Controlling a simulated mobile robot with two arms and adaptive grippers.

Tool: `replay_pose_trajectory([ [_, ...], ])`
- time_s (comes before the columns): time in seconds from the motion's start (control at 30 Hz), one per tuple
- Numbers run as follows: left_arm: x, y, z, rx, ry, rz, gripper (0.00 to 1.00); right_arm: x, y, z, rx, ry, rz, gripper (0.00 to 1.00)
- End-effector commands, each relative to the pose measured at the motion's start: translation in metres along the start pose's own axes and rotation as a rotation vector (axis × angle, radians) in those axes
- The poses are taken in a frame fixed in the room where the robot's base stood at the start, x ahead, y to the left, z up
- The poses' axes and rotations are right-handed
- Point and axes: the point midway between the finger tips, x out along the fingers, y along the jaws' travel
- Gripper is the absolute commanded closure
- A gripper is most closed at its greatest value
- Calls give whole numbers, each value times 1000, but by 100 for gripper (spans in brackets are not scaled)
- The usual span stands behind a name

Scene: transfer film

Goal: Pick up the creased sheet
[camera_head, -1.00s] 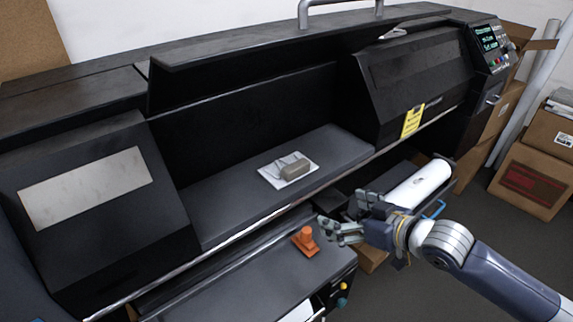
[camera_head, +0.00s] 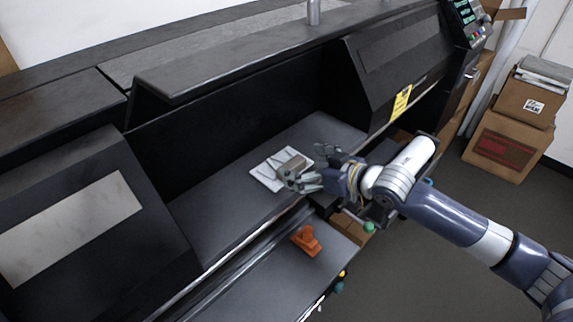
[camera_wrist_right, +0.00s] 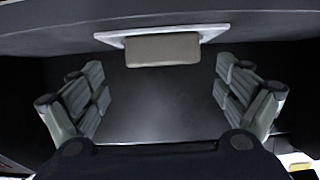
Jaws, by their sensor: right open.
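The sheet (camera_head: 265,173) is a white, flat piece lying on the grey bed inside the black machine. Creases cannot be made out at this size. A grey-brown block (camera_head: 291,164) rests on top of it. My right gripper (camera_head: 312,168) is open at the right side of the sheet and block, partly covering them. In the right wrist view, the sheet (camera_wrist_right: 112,39) and block (camera_wrist_right: 162,49) lie ahead of the spread, empty fingers (camera_wrist_right: 160,92). My left gripper is not in view.
The machine's black hood (camera_head: 400,65) with a yellow label (camera_head: 401,103) stands to the right of the bed. An orange object (camera_head: 306,240) sits on the lower front shelf (camera_head: 262,275). Cardboard boxes (camera_head: 500,143) stand at the far right.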

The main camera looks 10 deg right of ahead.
Motion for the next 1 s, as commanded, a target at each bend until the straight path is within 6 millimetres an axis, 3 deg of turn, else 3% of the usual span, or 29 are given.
replay_pose_trajectory([
  [0.17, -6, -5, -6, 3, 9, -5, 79, 8, -1, -2, 1, 0, 0, 7],
  [0.4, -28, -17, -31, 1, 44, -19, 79, 36, -5, -4, 1, 0, -1, 7],
  [0.6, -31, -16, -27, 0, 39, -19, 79, 53, -4, -1, -1, 0, 1, 7],
  [0.9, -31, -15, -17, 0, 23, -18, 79, 56, -4, 0, -2, 0, 1, 7],
  [1.0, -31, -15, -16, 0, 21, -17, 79, 55, -4, 0, -2, 0, 1, 29],
])
